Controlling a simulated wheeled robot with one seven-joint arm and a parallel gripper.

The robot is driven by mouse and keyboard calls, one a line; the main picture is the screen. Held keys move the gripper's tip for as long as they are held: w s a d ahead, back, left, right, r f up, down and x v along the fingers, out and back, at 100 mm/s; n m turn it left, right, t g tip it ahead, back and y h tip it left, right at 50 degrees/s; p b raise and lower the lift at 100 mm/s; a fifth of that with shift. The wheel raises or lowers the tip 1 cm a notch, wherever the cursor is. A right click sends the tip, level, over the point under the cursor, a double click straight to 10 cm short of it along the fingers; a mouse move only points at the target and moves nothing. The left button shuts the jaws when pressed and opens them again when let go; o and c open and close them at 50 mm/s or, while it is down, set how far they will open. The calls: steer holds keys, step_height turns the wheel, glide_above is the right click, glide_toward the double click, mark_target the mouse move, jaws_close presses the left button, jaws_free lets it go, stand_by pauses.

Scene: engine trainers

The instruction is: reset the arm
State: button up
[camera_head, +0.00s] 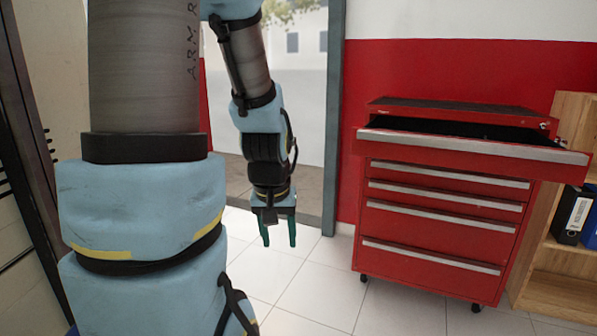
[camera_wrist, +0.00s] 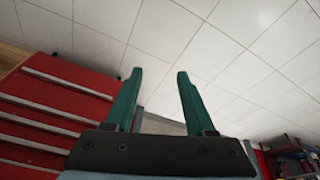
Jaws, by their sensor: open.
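My gripper (camera_head: 278,238) hangs at the end of my arm in the head view, pointing down above the tiled floor. Its two green fingers are apart, with nothing between them.
The cabinet's top drawer (camera_head: 470,145) is pulled out; the lower drawers look shut. A wooden shelf (camera_head: 560,290) with binders (camera_head: 574,215) stands at the right. A doorway frame (camera_head: 334,110) is behind my arm. Tiled floor (camera_head: 315,290) is clear below the gripper.

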steer(key=s+a+r+p, duration=0.1)
steer(key=r+p, duration=0.7)
steer(key=s+a+r+g+p, duration=0.1)
steer(key=s+r+p, duration=0.1)
steer(key=r+p, duration=0.6)
steer(key=shift+s+a+m, duration=0.3)
